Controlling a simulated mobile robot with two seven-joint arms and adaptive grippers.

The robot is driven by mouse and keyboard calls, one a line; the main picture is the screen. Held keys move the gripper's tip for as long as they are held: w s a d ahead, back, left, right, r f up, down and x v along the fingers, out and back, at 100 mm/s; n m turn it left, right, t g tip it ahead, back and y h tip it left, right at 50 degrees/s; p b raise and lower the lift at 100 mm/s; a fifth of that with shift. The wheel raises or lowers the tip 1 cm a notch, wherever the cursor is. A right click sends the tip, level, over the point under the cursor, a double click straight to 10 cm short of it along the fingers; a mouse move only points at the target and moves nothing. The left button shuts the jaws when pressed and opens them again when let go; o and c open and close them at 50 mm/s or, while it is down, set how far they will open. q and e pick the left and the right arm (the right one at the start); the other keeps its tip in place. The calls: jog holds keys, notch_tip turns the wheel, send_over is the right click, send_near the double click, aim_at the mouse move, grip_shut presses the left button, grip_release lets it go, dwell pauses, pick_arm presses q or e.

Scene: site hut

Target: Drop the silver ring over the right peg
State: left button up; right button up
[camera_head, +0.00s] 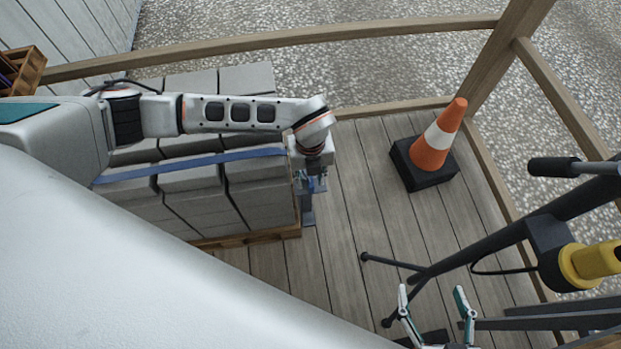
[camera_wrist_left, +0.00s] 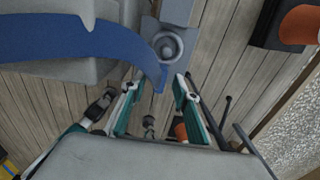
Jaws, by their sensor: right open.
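My left gripper (camera_head: 313,187) hangs at the right end of the block stack in the head view. In the left wrist view its two fingers (camera_wrist_left: 155,82) stand apart, with the end of a blue strap showing between them; I cannot tell whether they touch it. Just beyond the fingertips is a round grey piece (camera_wrist_left: 168,45) on a blue-grey plate (camera_wrist_left: 176,12); I cannot tell whether it is a ring or a peg. A blue-grey piece (camera_head: 308,210) also shows below the gripper in the head view. My right gripper (camera_head: 434,300) is open and empty at the bottom. No silver ring is clearly identifiable.
Strapped grey blocks (camera_head: 262,195) stand on a pallet (camera_head: 246,240) beside my left gripper. An orange cone (camera_head: 439,142) with a black base stands to the right. A dark tripod stand (camera_head: 480,240) with a yellow lamp (camera_head: 592,262) is at right. The middle planks are clear.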

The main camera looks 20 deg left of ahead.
pick_arm(q)
notch_tip(320, 180, up, 11)
dwell(0.3)
dwell(0.5)
